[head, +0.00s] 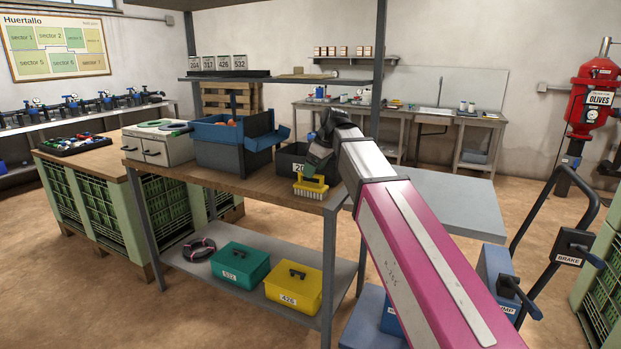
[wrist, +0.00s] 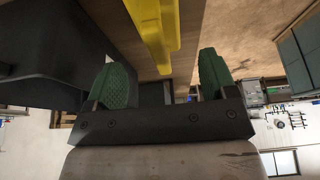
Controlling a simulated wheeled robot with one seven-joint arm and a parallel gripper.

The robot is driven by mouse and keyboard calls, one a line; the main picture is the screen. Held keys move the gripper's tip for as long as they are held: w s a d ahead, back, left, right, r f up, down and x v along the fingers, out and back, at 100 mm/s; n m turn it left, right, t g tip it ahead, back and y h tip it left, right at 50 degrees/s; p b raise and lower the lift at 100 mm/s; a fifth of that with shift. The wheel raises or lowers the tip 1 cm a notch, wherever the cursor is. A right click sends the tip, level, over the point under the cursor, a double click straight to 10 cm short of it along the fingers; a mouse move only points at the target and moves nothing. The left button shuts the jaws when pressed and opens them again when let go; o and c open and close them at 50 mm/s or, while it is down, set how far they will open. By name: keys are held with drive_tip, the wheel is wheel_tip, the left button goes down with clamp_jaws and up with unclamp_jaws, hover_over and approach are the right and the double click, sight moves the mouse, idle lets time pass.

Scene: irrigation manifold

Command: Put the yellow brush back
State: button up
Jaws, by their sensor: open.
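The yellow brush (head: 311,187) is on the wooden bench top near its front edge, with its pale bristles facing down. My gripper (head: 314,167) is just above the brush, with its fingers partly hidden by my wrist and arm. In the wrist view my gripper (wrist: 160,80) is open, its two green finger pads apart and nothing clamped. The yellow brush (wrist: 156,30) shows there in line with the gap between the pads. I cannot tell whether the pads reach down around it. A dark bin (head: 291,160) with a partly hidden number label stands right behind the brush.
An open blue toolbox (head: 233,147) and a white drawer box (head: 158,145) stand left on the bench. The lower shelf (head: 220,290) holds a teal box (head: 240,264), a yellow box (head: 294,287) and a dark ring. A shelf post (head: 329,270) stands close to my arm.

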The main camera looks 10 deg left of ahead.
drive_tip(key=v, duration=0.6)
drive_tip(key=shift+d+r, duration=0.15)
drive_tip(key=shift+r, duration=0.1)
